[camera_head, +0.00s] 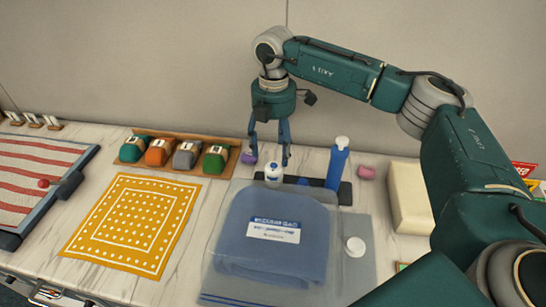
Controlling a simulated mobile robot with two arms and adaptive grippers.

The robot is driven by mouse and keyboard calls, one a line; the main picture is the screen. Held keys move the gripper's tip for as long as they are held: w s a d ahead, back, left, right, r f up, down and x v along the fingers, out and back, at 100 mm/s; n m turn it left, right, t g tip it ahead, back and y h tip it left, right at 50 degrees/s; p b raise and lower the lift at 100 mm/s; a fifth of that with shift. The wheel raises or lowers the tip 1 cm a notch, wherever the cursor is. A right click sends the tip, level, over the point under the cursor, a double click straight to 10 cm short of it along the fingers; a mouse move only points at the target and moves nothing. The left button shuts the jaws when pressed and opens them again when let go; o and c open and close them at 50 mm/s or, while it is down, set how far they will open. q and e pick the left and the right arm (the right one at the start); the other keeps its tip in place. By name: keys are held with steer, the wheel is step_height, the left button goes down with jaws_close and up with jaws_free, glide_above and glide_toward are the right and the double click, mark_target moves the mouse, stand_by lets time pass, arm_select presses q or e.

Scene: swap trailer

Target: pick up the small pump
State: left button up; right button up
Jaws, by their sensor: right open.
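A small bottle with a white pump top (272,172) stands at the back edge of a clear bag, in front of the wall; it looks like the small pump. My right gripper (270,157) points down just above and around it, its two blue fingers spread apart, with nothing held between them. A taller blue bottle with a white top (338,163) stands upright to the right, on a dark tray (346,193). I cannot tell whether the fingers touch the small pump. My left gripper is out of view.
A clear bag with a folded blue cloth (272,245) lies in front. A purple item (248,157) is close to the left finger, a pink item (367,172) right of the blue bottle. A wooden rack (215,160) holds several colored pieces. A cream block (410,195) stands right.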

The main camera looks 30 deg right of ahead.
mark_target(274, 165)
steer(key=shift+w+d+f, duration=0.1)
steer(key=shift+w+f, duration=0.05)
steer(key=shift+w, duration=0.1)
steer(key=f+b, duration=0.2)
steer(key=f, duration=0.1)
steer(key=f+b, duration=0.1)
steer(key=shift+s+f+b, duration=0.2)
steer(key=shift+s+b, duration=0.05)
steer(key=shift+b, duration=0.1)
steer(key=shift+f, duration=0.35)
steer(key=shift+w+f+b, duration=0.15)
steer(key=shift+f+b, duration=0.15)
step_height(274, 165, down, 5)
steer(key=b, duration=0.3)
steer(key=shift+r, duration=0.15)
arm_select(q)
step_height(274, 165, down, 8)
steer(key=shift+s+a+r, duration=0.2)
steer(key=shift+s+a, duration=0.1)
steer(key=shift+s, duration=0.1)
arm_select(e)
steer(key=shift+w+r, duration=0.1)
arm_select(q)
steer(key=shift+s, duration=0.35)
arm_select(e)
steer(key=shift+r, duration=0.1)
steer(key=c, duration=1.4)
